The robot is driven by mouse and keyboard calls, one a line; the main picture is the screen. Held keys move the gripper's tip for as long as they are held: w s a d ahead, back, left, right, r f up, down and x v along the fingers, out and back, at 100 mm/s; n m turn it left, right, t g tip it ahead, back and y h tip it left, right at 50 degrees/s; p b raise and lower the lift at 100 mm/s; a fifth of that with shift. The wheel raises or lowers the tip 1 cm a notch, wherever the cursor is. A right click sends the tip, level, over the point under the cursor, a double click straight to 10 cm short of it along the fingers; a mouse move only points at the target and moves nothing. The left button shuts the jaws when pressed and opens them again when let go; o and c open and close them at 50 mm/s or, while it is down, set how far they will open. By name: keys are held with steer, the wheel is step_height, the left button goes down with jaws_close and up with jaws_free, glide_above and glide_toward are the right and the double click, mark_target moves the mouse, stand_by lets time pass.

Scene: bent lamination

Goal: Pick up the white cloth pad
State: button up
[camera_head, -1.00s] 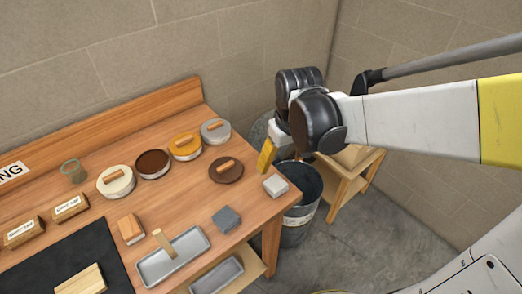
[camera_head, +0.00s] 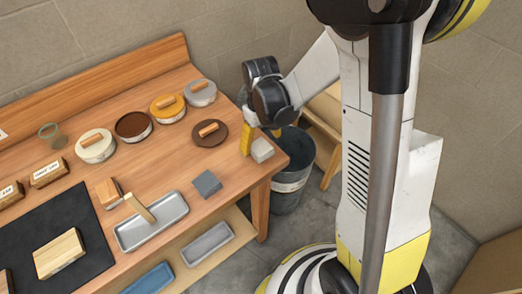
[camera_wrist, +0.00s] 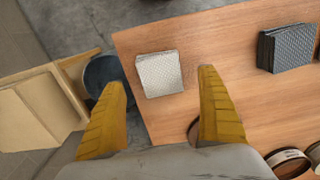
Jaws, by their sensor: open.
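The white cloth pad (camera_head: 262,150) lies near the right end of the wooden workbench in the head view. In the wrist view the white pad (camera_wrist: 160,73) shows as a pale, textured square just beyond and between the two fingertips. My gripper (camera_head: 259,137) is at the pad's far side in the head view, with a yellow finger beside it. In the wrist view my gripper (camera_wrist: 163,88) is open, with its two yellow fingers spread apart and nothing between them held.
A dark grey pad stack (camera_head: 206,183) lies near the white pad. A brown round lid (camera_head: 210,138) with a wooden handle sits behind. A metal tray (camera_head: 152,222) with a brush stands to the left. A dark bucket (camera_head: 293,168) stands beyond the bench's right edge.

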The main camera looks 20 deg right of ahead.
mark_target(261, 147)
step_height(261, 147, down, 4)
steer(key=shift+r+b, duration=0.15)
steer(key=shift+b, duration=0.35)
steer(key=c, duration=1.1)
steer(key=shift+r, duration=0.1)
steer(key=shift+r+p, duration=0.3)
steer(key=shift+r, duration=0.25)
steer(key=r, duration=0.1)
steer(key=r+p, duration=0.1)
steer(key=s+d+r, duration=0.1)
steer(key=r, duration=0.1)
steer(key=shift+p, duration=0.3)
steer(key=s+d+r+p, duration=0.2)
steer(key=s+d+r, duration=0.4)
steer(key=s, duration=0.2)
steer(key=shift+d, duration=0.25)
